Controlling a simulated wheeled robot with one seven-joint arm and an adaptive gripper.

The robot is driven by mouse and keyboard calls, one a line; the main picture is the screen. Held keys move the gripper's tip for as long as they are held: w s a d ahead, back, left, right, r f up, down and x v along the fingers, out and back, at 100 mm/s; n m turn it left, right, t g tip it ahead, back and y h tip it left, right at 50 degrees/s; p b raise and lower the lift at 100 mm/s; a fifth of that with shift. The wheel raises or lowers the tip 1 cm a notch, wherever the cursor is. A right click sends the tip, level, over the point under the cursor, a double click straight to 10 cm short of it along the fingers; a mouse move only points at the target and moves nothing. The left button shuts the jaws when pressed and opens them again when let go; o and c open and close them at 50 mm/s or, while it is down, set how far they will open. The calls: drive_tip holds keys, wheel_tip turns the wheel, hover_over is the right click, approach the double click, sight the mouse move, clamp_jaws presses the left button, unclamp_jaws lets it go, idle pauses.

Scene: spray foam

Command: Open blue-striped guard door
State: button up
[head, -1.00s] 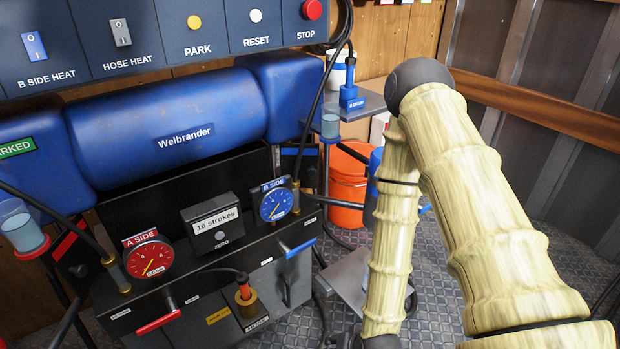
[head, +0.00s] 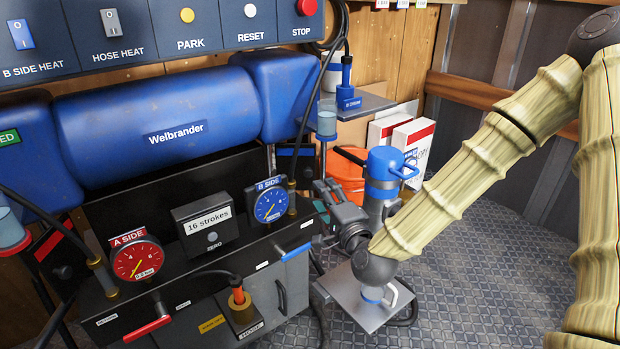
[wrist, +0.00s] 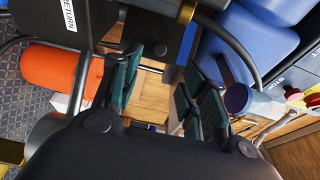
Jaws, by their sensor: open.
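The guard door (head: 296,168) is a small dark panel with a blue stripe across it, behind the B SIDE gauge and below the right end of the blue tank in the head view. It looks shut, though the post and gauge partly cover it. My gripper (head: 322,188) is just right of and in front of this panel, apart from it as far as I can see. In the wrist view my gripper (wrist: 160,92) has its teal-padded fingers spread wide with nothing between them. A dark panel with a blue edge shows beyond the fingers there.
The B SIDE gauge (head: 270,205) and a thin post stand close to the left of my gripper. The patterned floor (head: 470,250) at the right is clear.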

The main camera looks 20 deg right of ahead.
sight(309, 174)
drive_tip(key=w+b, duration=0.1)
drive_tip(key=w, duration=0.2)
drive_tip(key=w+b, duration=0.1)
drive_tip(key=w, duration=0.3)
drive_tip(key=w+a, duration=0.1)
drive_tip(key=w, duration=0.2)
drive_tip(key=shift+w+b, duration=0.2)
drive_tip(key=shift+b, duration=0.2)
clamp_jaws()
